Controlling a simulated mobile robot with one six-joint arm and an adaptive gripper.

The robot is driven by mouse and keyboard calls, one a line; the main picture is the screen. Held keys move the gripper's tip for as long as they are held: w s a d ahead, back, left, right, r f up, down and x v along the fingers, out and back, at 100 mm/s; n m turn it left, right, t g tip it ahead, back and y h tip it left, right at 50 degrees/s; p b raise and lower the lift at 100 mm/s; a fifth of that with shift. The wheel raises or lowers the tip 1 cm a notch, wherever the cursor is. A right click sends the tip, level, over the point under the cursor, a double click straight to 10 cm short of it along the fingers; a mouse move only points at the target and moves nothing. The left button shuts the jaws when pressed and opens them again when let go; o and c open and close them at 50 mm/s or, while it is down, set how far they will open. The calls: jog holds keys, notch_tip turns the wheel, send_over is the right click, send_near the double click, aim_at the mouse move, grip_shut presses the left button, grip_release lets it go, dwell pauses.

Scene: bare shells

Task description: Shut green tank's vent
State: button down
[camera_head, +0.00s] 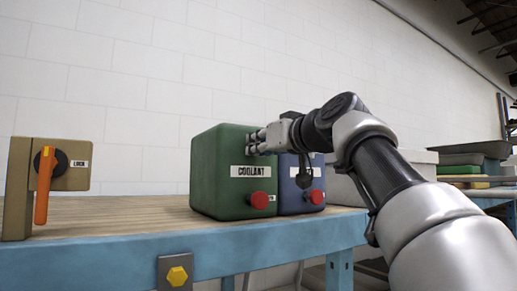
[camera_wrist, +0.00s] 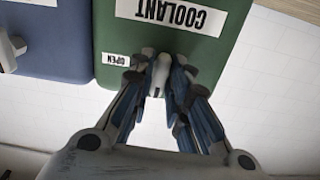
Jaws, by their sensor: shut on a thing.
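The green tank (camera_head: 218,180), with a COOLANT label, stands on the bench and also shows upside down in the wrist view (camera_wrist: 195,50). In the wrist view my gripper (camera_wrist: 160,76) is shut on a small pale grey vent handle (camera_wrist: 160,68) at the tank's upper edge. A small OPEN label (camera_wrist: 116,60) sits beside the handle. In the head view my gripper (camera_head: 259,142) is at the upper right of the tank's front, and its fingers hide the handle there. A red knob (camera_head: 259,200) is low on the tank's front.
A blue tank (camera_head: 290,202) stands close beside the green one, with its own red knob (camera_head: 316,197) and a grey handle (camera_wrist: 10,50). An orange lever (camera_head: 43,186) on a tan LOCK panel (camera_head: 75,180) is at the left. Grey bins (camera_head: 345,185) are behind my arm.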

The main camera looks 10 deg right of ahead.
jog(key=shift+f+n, duration=0.2)
jog(key=shift+n, duration=0.1)
dwell(0.4)
jog(key=c, duration=1.6)
grip_release()
jog(key=shift+r, duration=0.15)
jog(key=shift+c, duration=0.2)
jog(key=v, duration=1.2)
